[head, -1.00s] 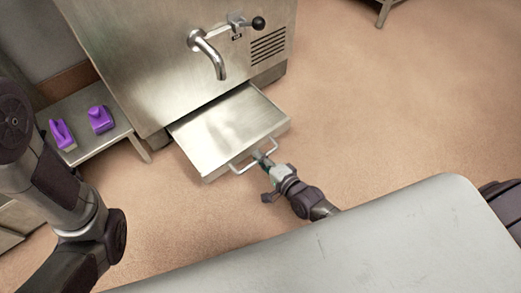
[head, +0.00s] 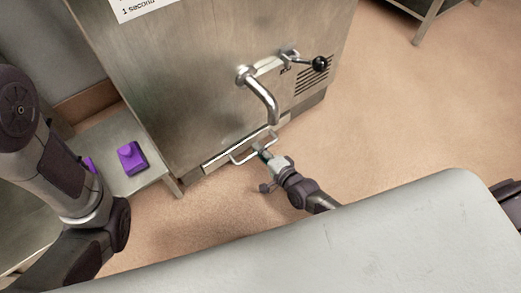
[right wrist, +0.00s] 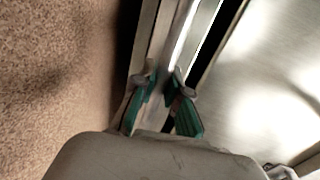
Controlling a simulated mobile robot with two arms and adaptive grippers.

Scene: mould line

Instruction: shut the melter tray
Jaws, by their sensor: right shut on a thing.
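The steel melter tray (head: 217,162) sits low in the front of the melter (head: 185,80). Only its narrow front strip shows in the head view, close against the melter's face. I cannot tell whether a small gap remains. Its wire handle (head: 241,161) sticks out in front. My right gripper (head: 263,152) is shut on the handle near its middle. In the right wrist view, the green-padded fingers of the right gripper (right wrist: 163,84) are close together at the handle, with bright metal strips beyond. My left arm shows at the left, but its gripper is out of view.
A curved spout (head: 262,98) and a black-knobbed lever (head: 319,64) stand out above the tray. A low side table (head: 152,177) at the left holds purple objects (head: 131,157). Open floor (head: 400,115) lies to the right.

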